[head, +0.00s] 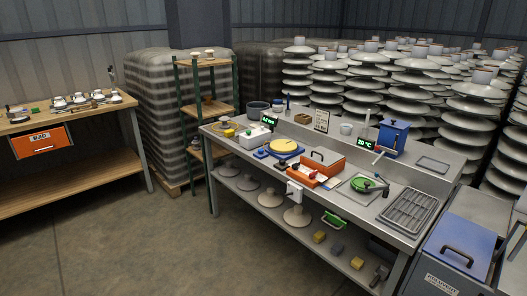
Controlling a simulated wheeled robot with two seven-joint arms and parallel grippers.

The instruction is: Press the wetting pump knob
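No part labelled as the wetting pump knob can be made out at this size. A blue box with a lid (393,138) stands at the back right of the metal workbench (408,240), with a small red part (378,149) at its lower left. A green round piece with a dark handle (362,184) lies on a square plate in front of it. A yellow round disc (284,146) sits on a blue base at the bench's left half. Neither of my grippers is in view.
An orange box (322,162), a wire rack (408,210) and a green display (366,143) are on the bench. A blue chest (458,245) stands at right. A wooden table (75,180) is at left. Insulator stacks (415,90) fill the back. The floor at front left is clear.

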